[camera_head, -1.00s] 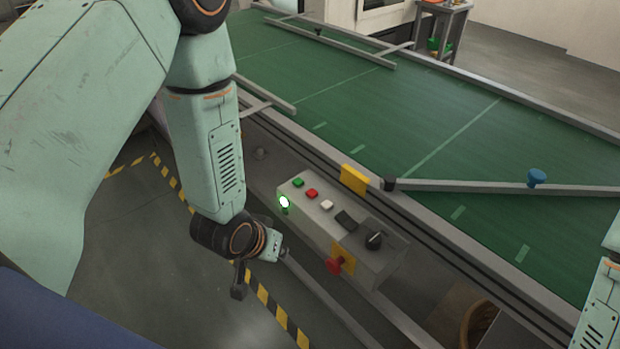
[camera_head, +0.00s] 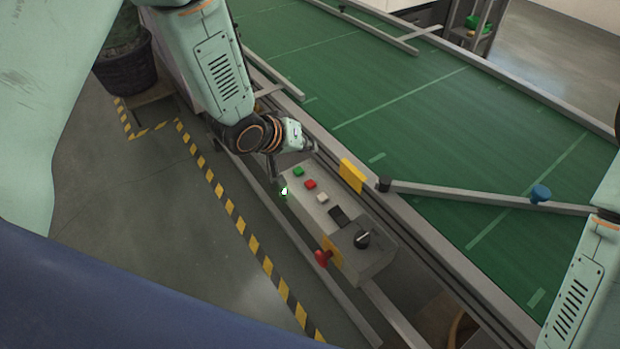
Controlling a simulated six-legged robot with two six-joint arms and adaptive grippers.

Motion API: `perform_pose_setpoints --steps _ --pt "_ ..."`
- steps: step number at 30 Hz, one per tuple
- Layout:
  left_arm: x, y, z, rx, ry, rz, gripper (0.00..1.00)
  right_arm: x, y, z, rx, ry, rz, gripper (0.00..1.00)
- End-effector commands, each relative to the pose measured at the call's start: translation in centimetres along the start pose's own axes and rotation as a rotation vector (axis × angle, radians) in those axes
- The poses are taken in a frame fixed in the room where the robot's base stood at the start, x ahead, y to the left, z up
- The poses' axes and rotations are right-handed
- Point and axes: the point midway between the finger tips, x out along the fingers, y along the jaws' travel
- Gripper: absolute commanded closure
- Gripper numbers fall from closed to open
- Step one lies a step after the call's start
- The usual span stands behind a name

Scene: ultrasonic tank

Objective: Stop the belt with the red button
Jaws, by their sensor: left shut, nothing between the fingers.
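A grey control box (camera_head: 315,212) is mounted along the near side of the green belt (camera_head: 420,120). On its top is a small red button (camera_head: 310,184), between a green button (camera_head: 298,171) and a white button (camera_head: 322,198). A larger red mushroom button (camera_head: 322,258) sticks out from the front of the box beside a yellow plate (camera_head: 333,248). My left gripper (camera_head: 313,147) is shut and empty, beyond the green end of the box and near the belt's edge. It appears apart from the buttons. Only my right arm's link shows at the right edge; its gripper is out of view.
A black switch (camera_head: 338,215) and a black knob (camera_head: 362,239) are also on the box. A guide rail (camera_head: 480,197) with a blue knob (camera_head: 541,193) crosses the belt. Striped floor tape (camera_head: 230,208) and open floor lie left.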

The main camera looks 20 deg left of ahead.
Motion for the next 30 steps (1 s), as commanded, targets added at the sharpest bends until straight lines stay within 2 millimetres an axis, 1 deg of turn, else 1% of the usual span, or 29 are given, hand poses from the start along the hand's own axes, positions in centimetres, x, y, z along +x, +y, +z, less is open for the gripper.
perform_pose_setpoints --steps 9,22,26,30 --pt "0.0 0.2 0.1 -0.101 -0.013 0.010 1.00 0.0 0.0 0.0 0.000 -0.001 0.000 1.00" --pt "0.1 0.1 0.2 -0.110 -0.012 0.009 1.00 0.1 0.0 0.0 0.000 0.000 0.000 1.00" --pt "0.4 0.0 0.4 -0.110 -0.011 0.008 1.00 0.6 0.0 0.0 0.000 0.000 0.000 1.00" --pt "1.1 -0.4 0.9 -0.111 -0.011 0.008 1.00 1.6 0.0 0.0 0.000 0.000 0.000 1.00"
